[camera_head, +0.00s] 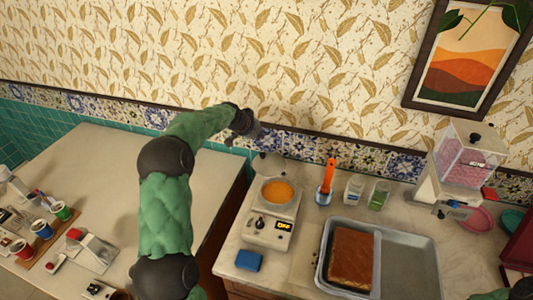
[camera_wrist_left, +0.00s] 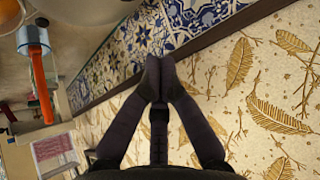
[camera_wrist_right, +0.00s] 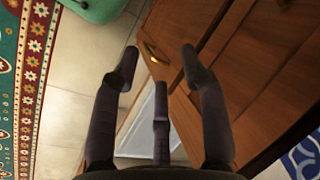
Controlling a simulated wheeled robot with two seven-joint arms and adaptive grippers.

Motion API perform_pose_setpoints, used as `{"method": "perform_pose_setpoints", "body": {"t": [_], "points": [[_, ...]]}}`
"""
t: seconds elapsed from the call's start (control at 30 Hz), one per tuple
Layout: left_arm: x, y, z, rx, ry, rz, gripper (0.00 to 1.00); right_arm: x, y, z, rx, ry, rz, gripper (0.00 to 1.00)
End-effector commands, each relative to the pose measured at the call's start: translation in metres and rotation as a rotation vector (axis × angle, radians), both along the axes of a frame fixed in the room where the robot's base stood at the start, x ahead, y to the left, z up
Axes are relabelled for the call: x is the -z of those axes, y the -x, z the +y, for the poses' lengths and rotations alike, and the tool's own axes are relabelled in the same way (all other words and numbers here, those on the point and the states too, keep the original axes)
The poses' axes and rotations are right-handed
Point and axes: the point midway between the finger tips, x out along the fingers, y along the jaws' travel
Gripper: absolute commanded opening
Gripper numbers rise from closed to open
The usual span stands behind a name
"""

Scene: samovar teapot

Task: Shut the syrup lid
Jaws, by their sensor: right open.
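The syrup warmer (camera_head: 268,232) stands on the counter in the head view, with an orange pot of syrup (camera_head: 277,191) uncovered on top. Its round grey lid (camera_head: 269,163) stands raised behind the pot, tilted up toward the wall. My left gripper (camera_head: 252,132) is above and behind the lid, near the tiled wall, and looks apart from it. In the left wrist view its fingertips (camera_wrist_left: 159,78) are together with nothing between them. My right gripper (camera_wrist_right: 158,65) is open and empty in the right wrist view, low beside wooden cabinet fronts.
An orange-handled tool (camera_head: 327,180) in a holder and two small bottles (camera_head: 354,190) stand right of the warmer. A tray with a brown cake (camera_head: 352,258) is in front of them. A blue block (camera_head: 249,260) lies before the warmer.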

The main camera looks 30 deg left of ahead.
Motion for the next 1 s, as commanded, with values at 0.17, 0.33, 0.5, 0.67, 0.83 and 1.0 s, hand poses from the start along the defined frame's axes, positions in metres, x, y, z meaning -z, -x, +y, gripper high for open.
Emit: {"method": "perform_pose_setpoints", "body": {"t": [0.17,0.33,0.5,0.67,0.83,1.0], "points": [[0.007,-0.005,-0.001,0.0,0.0,-0.001,0.0,0.002,0.0,0.0,0.0,0.0,0.0,0.44],[0.025,-0.02,-0.003,0.0,0.0,0.0,0.0,0.004,0.0,0.0,0.0,0.0,0.0,0.44],[0.046,-0.039,-0.005,0.001,-0.001,0.0,0.0,0.006,0.0,0.0,0.0,0.0,0.0,0.44],[0.061,-0.052,-0.007,0.002,-0.001,-0.001,0.0,0.008,0.0,0.0,0.0,0.0,0.0,0.44],[0.073,-0.063,-0.008,0.001,-0.001,-0.001,0.0,0.009,0.0,0.0,0.0,0.0,0.0,0.44],[0.077,-0.056,-0.007,-0.001,0.0,-0.001,0.0,0.012,0.0,0.0,0.0,0.0,0.0,0.44]]}}
